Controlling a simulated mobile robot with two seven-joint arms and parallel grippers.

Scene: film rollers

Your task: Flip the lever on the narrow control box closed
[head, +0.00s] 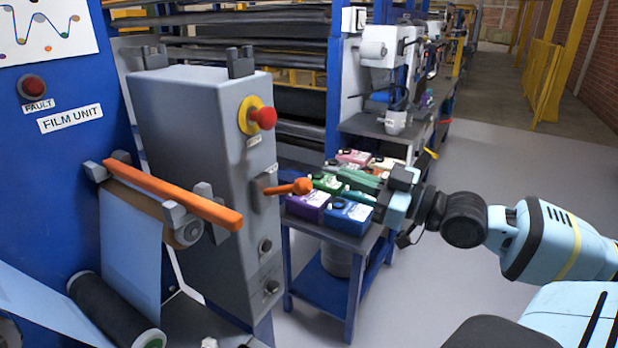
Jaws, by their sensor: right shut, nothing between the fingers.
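The narrow control box (205,150) is a tall grey cabinet left of centre. Its lever (285,188) is orange with a round knob and sticks out to the right from a grey mount on the box's front face. My right gripper (370,188) reaches in from the right. It is shut and empty, to the right of the lever knob and apart from it, in front of the coloured boxes in this view. Its fingertips are hard to make out against the boxes. My left gripper is not in view.
A red button (263,118) on a yellow ring sits above the lever. A long orange bar (175,193) lies over the film roller at left. A blue table (325,285) with several coloured boxes stands behind the lever. Open floor (510,170) lies at right.

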